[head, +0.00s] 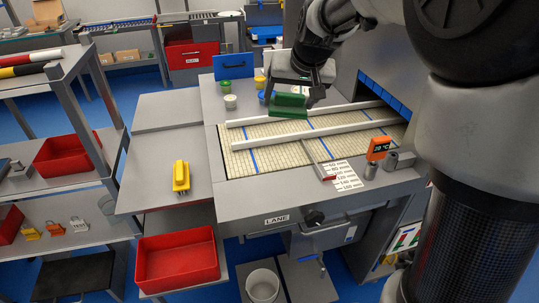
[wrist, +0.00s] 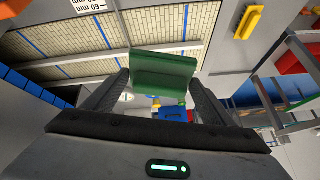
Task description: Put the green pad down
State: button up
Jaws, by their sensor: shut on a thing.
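The green pad (head: 289,106) is a block with a raised part, held in my gripper (head: 300,92) above the rear part of the tiled lane, near the upper white rail. In the wrist view the green pad (wrist: 165,75) sits between the two dark fingers of my gripper (wrist: 165,90). The fingers are shut on it. The tiled lane (head: 268,155) has blue cross stripes and white rails. In the head view the pad appears above the lane; whether it touches anything below is hard to tell.
A yellow handled block (head: 181,177) lies on the grey side table (head: 150,155). Small tubs (head: 230,102) stand behind the lane. An orange display (head: 379,148), a scale card (head: 342,176) and metal cylinders stand at the lane's front right. A red bin (head: 177,260) is below the side table.

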jog(key=s+a+f+n, duration=0.1)
jog(key=s+f, duration=0.1)
jog(key=f, duration=0.3)
jog(key=s+a+f+n+g+b, duration=0.1)
jog(key=s+a+f, duration=0.1)
jog(key=f, duration=0.4)
jog(key=s+a+f+g, duration=0.1)
jog(key=s+a+f, duration=0.1)
jog(key=f, duration=0.4)
jog(key=shift+s+a+f+n+b, duration=0.15)
jog(key=shift+s+n+b, duration=0.25)
jog(key=shift+s, duration=0.35)
jog(key=shift+f, duration=1.95)
jog(key=shift+f+b, duration=0.1)
jog(key=shift+b, duration=0.2)
jog(key=o, duration=0.5)
jog(key=shift+f+h, duration=0.1)
jog(key=shift+h, duration=0.2)
jog(key=o, duration=0.4)
